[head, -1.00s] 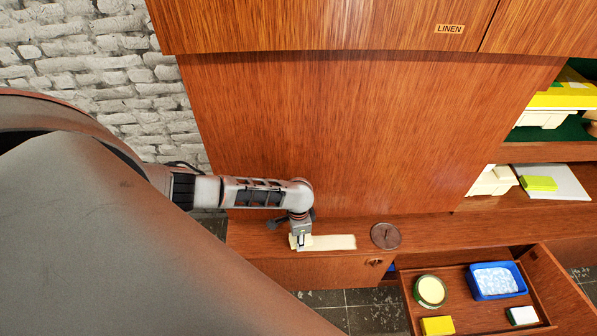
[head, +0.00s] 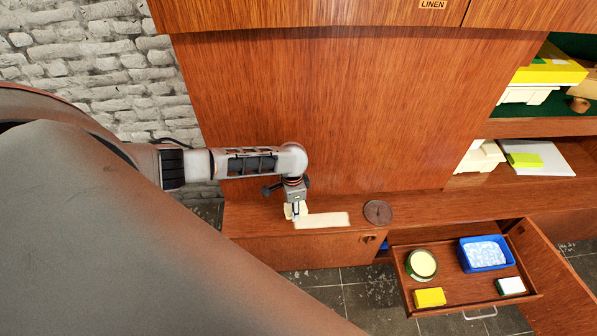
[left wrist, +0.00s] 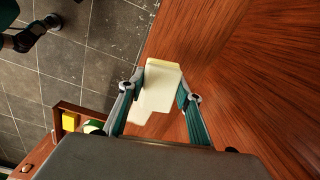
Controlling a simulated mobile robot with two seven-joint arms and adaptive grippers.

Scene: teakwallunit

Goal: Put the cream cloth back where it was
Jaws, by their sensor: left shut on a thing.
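The cream cloth (head: 325,220) is a pale flat strip on the low wooden ledge (head: 440,206), stretching right from my left gripper. My left gripper (head: 295,212) points down at the cloth's left end and is shut on it. In the left wrist view the cloth (left wrist: 158,88) shows between the two fingers (left wrist: 160,90); I cannot tell how much of it is lifted. A dark shape with teal parts at the upper left of that view seems to be my right gripper (left wrist: 48,24); its jaws are unclear.
A round brown disc (head: 378,212) lies right of the cloth. Below right, an open drawer (head: 445,290) holds a blue tub (head: 486,253), a round green-rimmed tin (head: 422,264), a yellow box (head: 430,297) and a white-and-green block (head: 510,286). A tall wooden panel stands behind the ledge.

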